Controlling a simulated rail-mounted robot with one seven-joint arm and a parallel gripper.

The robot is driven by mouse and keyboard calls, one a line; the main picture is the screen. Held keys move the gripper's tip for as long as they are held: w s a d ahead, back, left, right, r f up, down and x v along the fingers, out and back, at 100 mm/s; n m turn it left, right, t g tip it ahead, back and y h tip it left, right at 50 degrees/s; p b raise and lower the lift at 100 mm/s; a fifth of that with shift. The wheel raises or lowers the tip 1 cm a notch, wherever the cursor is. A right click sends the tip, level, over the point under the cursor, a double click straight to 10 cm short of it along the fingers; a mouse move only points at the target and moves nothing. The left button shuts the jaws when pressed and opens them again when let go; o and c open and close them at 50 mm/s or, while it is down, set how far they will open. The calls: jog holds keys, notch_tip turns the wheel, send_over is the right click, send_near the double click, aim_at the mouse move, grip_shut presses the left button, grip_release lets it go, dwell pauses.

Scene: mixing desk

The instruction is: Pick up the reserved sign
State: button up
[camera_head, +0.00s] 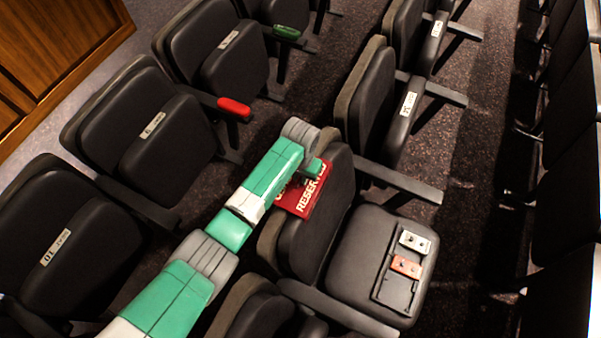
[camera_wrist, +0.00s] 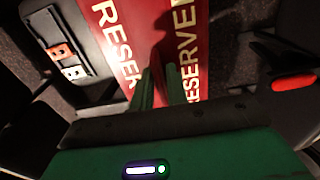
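The reserved sign (camera_head: 308,196) is red with white lettering and sits at the top of a black seat back in the middle of the head view. In the wrist view, two red faces of the sign (camera_wrist: 193,30) spread to either side, each with white letters. My gripper (camera_head: 311,172) is at the sign's upper part, which it partly hides in the head view. In the wrist view, the two green fingers of my gripper (camera_wrist: 160,85) reach down to the sign, with a narrow space between them. I cannot tell whether they press on it.
The seat (camera_head: 356,250) right of the sign is folded down, with a dark tray (camera_head: 381,287) on it holding a white and an orange piece. Rows of black seats stand close on both sides. A red armrest end (camera_head: 235,108) lies to the left. A carpeted aisle (camera_head: 470,210) is clear to the right.

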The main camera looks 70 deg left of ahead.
grip_shut()
notch_tip(320, 180, up, 18)
jog(key=p, duration=0.4)
dwell(0.3)
